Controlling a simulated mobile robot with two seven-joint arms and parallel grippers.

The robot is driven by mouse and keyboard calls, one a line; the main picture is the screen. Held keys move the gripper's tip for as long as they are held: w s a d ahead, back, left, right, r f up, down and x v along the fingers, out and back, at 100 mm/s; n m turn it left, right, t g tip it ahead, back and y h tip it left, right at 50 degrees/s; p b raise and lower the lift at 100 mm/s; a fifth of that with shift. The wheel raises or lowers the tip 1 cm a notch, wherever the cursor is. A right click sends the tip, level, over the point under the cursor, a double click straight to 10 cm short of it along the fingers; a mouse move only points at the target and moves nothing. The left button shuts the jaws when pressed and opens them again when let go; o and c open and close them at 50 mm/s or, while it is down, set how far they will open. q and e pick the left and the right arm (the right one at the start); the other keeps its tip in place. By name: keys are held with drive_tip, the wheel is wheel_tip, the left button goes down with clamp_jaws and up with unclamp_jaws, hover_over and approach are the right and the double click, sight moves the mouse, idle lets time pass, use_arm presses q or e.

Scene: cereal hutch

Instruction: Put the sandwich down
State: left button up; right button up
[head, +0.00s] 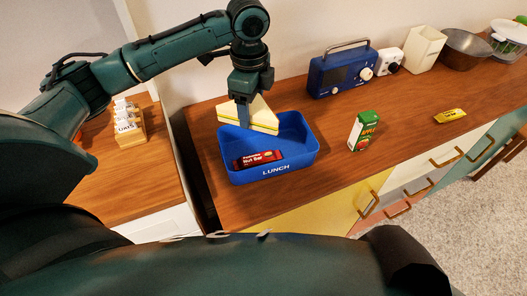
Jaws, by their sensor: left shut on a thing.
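The sandwich (262,114) is a white-bread wedge with a yellow and green filling. My left gripper (244,117) points down and is shut on it. The sandwich is at the back of the blue lunch box (231,178), overlapping its rear rim in the head view. I cannot tell whether it touches the box. The open box is marked LUNCH, and a red nut bar (258,160) lies inside at the front left. The right part of the box floor is bare. My right gripper is not in view.
An apple juice carton (363,131) stands right of the box, with a yellow packet (449,116) further right. A blue radio (341,72), a white container (424,47) and a bowl (465,49) stand along the wall. The wooden counter (330,195) is clear in front.

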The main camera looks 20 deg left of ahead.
use_arm(q)
drive_tip(key=shift+w+a+m, duration=0.2)
drive_tip(key=shift+w+m, duration=0.05)
drive_tip(key=shift+m, duration=0.45)
hover_over(253, 151)
wheel_tip(253, 151, down, 10)
drive_tip(key=shift+r, duration=0.1)
drive_tip(key=shift+f, duration=0.35)
drive_tip(key=shift+f, duration=0.25)
drive_tip(key=shift+o, duration=1.6)
